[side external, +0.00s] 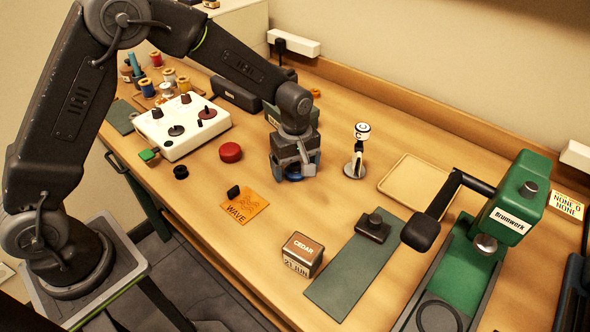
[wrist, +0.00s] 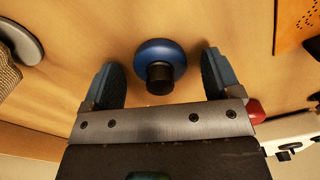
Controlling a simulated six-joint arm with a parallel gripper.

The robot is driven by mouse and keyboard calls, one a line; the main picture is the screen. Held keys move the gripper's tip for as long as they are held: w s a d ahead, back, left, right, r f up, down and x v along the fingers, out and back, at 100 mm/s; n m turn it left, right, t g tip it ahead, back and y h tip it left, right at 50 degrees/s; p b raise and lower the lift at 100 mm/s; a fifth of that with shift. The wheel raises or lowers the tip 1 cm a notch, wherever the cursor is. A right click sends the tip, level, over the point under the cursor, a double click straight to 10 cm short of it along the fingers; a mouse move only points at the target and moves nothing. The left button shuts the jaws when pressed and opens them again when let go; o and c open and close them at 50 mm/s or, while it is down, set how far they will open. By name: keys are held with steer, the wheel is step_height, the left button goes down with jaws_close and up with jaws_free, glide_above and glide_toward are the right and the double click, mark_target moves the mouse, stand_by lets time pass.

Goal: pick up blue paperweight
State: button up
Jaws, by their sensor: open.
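The blue paperweight (wrist: 161,56) is a round blue disc with a black knob on top, on the wooden table. In the wrist view it lies between the two fingertips of my gripper (wrist: 160,72), with a gap on each side. My gripper is open and empty. In the side view my gripper (side external: 293,172) points down at the table, and a little of the blue paperweight (side external: 294,178) shows beneath it; most of it is hidden by the fingers.
A red round piece (side external: 230,152) and a white control box (side external: 183,130) are to the left. A wooden tray (side external: 417,180) and a green press (side external: 480,250) are further right.

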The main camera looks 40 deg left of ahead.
steer(key=shift+c, duration=0.5)
steer(key=c, duration=1)
steer(key=shift+c, duration=0.3)
steer(key=shift+r, duration=0.15)
